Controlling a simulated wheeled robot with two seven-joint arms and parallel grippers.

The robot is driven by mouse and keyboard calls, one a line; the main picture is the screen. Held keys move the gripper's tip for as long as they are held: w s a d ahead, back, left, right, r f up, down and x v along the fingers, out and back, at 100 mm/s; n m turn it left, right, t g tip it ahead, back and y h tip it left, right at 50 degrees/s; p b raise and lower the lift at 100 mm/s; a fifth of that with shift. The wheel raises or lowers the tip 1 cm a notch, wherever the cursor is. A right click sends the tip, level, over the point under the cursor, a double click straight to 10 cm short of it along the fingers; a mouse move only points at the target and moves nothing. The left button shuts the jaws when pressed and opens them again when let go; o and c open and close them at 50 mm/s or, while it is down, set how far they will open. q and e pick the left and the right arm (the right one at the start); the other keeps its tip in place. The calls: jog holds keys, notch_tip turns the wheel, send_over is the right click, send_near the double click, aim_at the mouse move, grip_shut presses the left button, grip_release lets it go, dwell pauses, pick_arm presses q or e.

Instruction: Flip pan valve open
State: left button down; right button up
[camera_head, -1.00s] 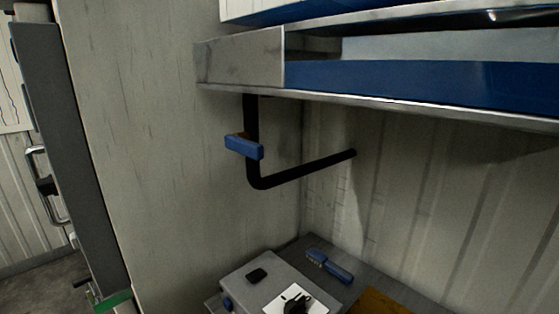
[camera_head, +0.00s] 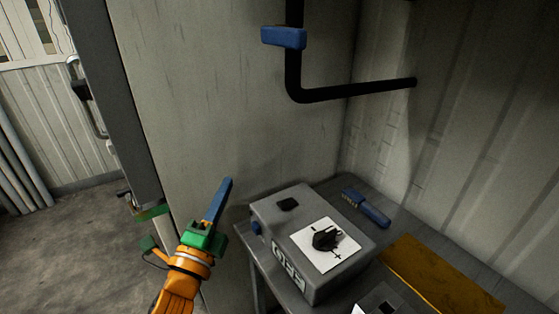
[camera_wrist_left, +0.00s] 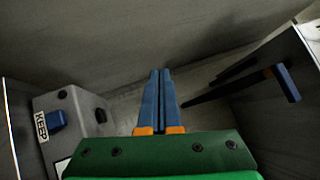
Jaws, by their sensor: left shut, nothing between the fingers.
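The pan valve shows as a blue handle (camera_head: 284,37) on a black pipe (camera_head: 330,94) that runs down and bends to the right into the wall. In the left wrist view the blue handle (camera_wrist_left: 289,83) is at the right, with the black pipe (camera_wrist_left: 225,88) beside it. My left gripper (camera_head: 229,181), with blue fingers and a green body, is shut and empty. It is below and left of the handle, clear of it. In the left wrist view its fingertips (camera_wrist_left: 160,72) are together. My right gripper is not in view.
A grey box (camera_head: 315,276) with a white card and dark knob sits on a grey table (camera_head: 247,240) below the pipe. A blue-handled brush (camera_head: 367,207) and a brown board (camera_head: 440,275) lie behind and right. A pale wall (camera_head: 190,100) stands left of the pipe.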

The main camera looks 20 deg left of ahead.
pick_arm(q)
jog(key=s+d+r+m+h, duration=0.3)
jog(key=r+m+h, duration=0.3)
jog(key=m+h, duration=0.3)
jog(key=s+d+r+m+h, duration=0.3)
jog(key=m+h, duration=0.6)
jog(key=m, duration=0.7)
notch_tip(320, 180, up, 3)
jog(key=shift+d+f, duration=0.1)
jog(key=shift+d, duration=0.4)
jog(key=p, duration=0.9)
send_near(282, 37)
jog(key=w+d+r, duration=0.2)
jog(key=w+d, duration=0.2)
jog(key=d, duration=0.1)
jog(key=shift+a+r+p, duration=0.35)
jog(key=shift+r+p, duration=0.1)
jog(key=shift+p, duration=0.2)
jog(key=shift+w+f, duration=0.1)
jog(key=shift+w, duration=0.05)
jog(key=shift+w, duration=0.1)
